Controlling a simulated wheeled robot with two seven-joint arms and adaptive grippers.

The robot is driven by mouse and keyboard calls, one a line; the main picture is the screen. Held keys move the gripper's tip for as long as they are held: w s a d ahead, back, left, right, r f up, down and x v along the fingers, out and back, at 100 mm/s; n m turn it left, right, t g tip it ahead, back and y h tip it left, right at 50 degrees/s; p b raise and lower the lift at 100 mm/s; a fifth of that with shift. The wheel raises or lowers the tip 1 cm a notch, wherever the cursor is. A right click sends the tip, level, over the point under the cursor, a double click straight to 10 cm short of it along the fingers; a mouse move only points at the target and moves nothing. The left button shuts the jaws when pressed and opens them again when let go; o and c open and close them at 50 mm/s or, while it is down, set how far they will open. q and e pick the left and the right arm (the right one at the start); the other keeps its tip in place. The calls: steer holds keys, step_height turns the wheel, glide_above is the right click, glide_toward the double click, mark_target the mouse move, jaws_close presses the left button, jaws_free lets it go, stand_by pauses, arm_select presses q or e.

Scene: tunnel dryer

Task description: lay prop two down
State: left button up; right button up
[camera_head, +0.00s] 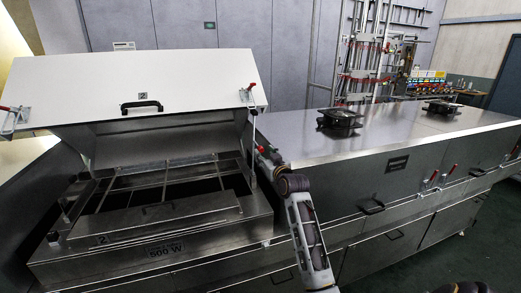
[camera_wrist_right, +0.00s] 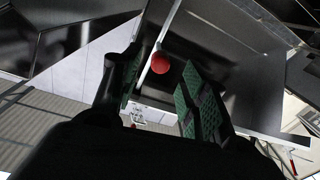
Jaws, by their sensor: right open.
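A thin metal rod, which looks like prop two (camera_head: 253,135), runs down from the lid's right side. In the right wrist view, a pale rod (camera_wrist_right: 172,22) with a red ball (camera_wrist_right: 161,67) shows between the green-padded fingers. My right gripper (camera_wrist_right: 161,88) is open around or just behind the rod; I cannot tell if it touches. In the head view, my right gripper (camera_head: 264,152) is small beside the rod, partly hidden by its arm. My left gripper is not in view.
Red-handled clamps (camera_head: 248,92) sit at the lid's lower corners, with a black handle (camera_head: 141,106) between. To the right, a closed steel housing (camera_head: 350,155) carries two dark fans (camera_head: 340,121). Open floor (camera_head: 465,255) lies at the lower right.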

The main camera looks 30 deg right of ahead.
mark_target(262, 151)
steer(key=shift+w+d+p, duration=0.15)
steer(key=shift+w+d, duration=0.05)
steer(key=shift+w, duration=0.75)
steer(key=shift+w+d+p, duration=0.1)
steer(key=shift+w+d, duration=0.05)
steer(key=shift+w, duration=0.8)
steer(key=shift+w+d+p, duration=0.15)
steer(key=shift+w+d, duration=0.05)
steer(key=shift+w, duration=0.75)
steer(key=shift+c, duration=0.4)
jaws_close()
